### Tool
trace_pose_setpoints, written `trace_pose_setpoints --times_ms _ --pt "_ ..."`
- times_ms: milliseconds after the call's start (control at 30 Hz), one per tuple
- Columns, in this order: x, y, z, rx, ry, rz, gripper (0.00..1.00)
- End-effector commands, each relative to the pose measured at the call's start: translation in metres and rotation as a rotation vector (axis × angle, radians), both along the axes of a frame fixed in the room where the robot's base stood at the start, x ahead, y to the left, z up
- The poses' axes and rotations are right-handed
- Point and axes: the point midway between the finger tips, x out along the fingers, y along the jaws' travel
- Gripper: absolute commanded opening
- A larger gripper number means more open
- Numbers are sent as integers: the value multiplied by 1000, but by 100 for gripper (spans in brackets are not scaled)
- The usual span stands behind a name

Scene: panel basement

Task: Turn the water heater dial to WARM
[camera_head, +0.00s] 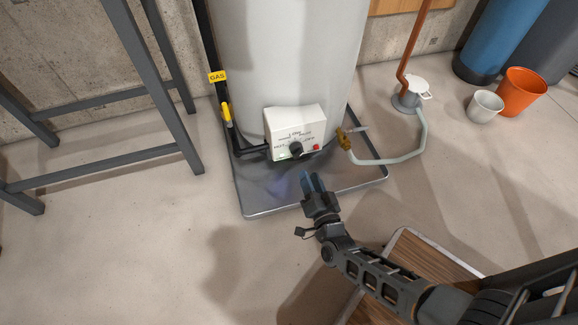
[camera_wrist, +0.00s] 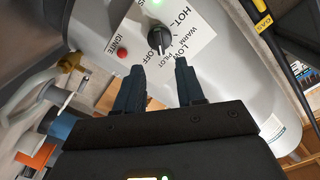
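The water heater (camera_head: 290,55) is a tall white tank with a white control box (camera_head: 283,122) low on its front. The black dial (camera_head: 296,149) sits on the box's front. In the wrist view the dial (camera_wrist: 158,39) is surrounded by the labels HOT, WARM, LOW, PILOT and OFF. Its exact setting is hard to read. My gripper (camera_head: 311,182) is in front of the box, apart from the dial. In the wrist view my gripper (camera_wrist: 158,72) is open and empty, with the dial beyond the gap between its fingertips.
A red IGNITE button (camera_wrist: 122,55) is beside the dial. A yellow-handled gas valve (camera_head: 226,112) and a brass drain valve (camera_head: 344,140) with a hose flank the box. The heater stands in a metal pan (camera_head: 262,203). A grey metal frame (camera_head: 150,75) stands left.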

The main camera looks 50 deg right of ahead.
Motion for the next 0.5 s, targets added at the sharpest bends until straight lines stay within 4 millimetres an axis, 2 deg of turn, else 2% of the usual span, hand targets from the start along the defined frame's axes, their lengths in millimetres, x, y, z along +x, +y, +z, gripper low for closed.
trace_pose_setpoints --times_ms 167,500 --pt "13 -9 -2 1 -3 -4 38" --pt "54 -36 -3 1 -2 -3 38"
